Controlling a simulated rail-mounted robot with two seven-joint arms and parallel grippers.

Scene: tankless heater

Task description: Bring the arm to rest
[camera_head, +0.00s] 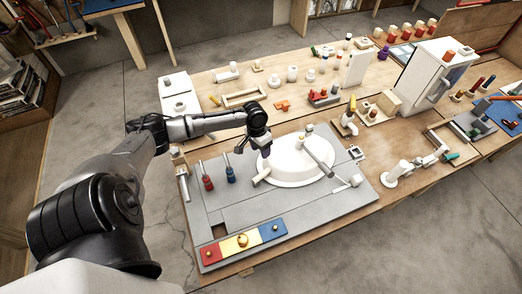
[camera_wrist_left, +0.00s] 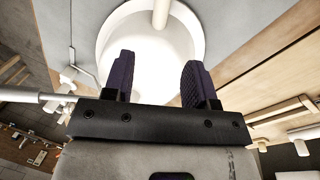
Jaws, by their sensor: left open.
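My left arm comes in from the left in the head view and reaches over the grey panel (camera_head: 225,206). My left gripper (camera_head: 265,157) hangs over the left side of a round white basin-like part (camera_head: 290,172) on that panel. In the left wrist view the two dark fingers (camera_wrist_left: 156,82) stand apart with nothing between them, and the white round part (camera_wrist_left: 150,55) lies beyond them. I cannot tell the exact height of the fingertips above it. My right gripper is not in view.
A strip of red, yellow and blue blocks (camera_head: 243,241) lies at the panel's front. Red and blue tools (camera_head: 207,182) stand left of the gripper. A white cabinet (camera_head: 432,73) and many small parts stand on the wooden table behind. A small white arm-like object (camera_head: 402,170) lies right.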

